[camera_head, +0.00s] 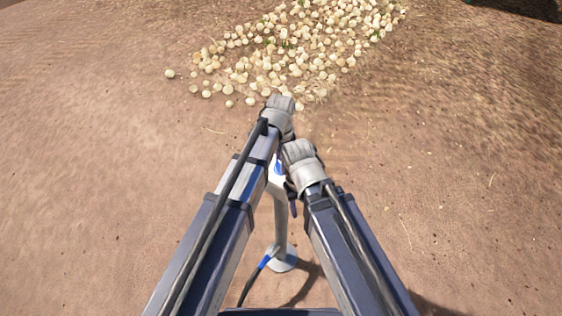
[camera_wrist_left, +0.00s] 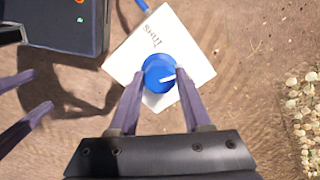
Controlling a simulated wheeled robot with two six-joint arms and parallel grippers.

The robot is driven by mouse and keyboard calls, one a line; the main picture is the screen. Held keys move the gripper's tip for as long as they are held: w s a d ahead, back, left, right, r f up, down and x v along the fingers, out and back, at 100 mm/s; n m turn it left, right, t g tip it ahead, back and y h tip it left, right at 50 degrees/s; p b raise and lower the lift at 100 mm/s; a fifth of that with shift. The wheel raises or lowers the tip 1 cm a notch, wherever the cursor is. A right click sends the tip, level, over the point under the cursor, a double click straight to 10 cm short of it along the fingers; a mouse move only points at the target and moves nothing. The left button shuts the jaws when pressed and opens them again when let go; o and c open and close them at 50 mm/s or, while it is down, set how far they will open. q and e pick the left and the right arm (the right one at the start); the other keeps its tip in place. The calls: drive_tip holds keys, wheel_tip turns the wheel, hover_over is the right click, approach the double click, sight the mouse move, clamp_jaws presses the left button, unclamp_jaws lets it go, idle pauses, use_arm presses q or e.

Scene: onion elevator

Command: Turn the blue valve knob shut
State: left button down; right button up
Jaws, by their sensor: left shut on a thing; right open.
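The blue valve knob (camera_wrist_left: 157,66) sits on a square white plate (camera_wrist_left: 188,42) in the left wrist view. It has a white pointer mark on its right half, towards the right-hand finger. My left gripper (camera_wrist_left: 159,76) is shut on the knob, one finger on each side. In the head view, my left wrist hides the knob. The white post (camera_head: 281,225) stands below my wrists. My right gripper is open, its two fingers apart and empty at the left of the left wrist view (camera_wrist_left: 40,95).
A large heap of onions (camera_head: 290,50) lies on the brown soil beyond my arms, and its edge shows at the right of the left wrist view (camera_wrist_left: 305,110). A blue-tipped black cable (camera_head: 253,278) lies by the post's round base (camera_head: 282,260). Bare ground lies on both sides.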

use_arm(q)
drive_tip(key=n, duration=0.4)
drive_tip(key=shift+n, duration=0.3)
drive_tip(key=n, duration=0.3)
drive_tip(key=shift+n, duration=0.3)
drive_tip(key=n, duration=0.4)
drive_tip(key=shift+n, duration=2)
drive_tip(key=shift+c, duration=1.8)
unclamp_jaws()
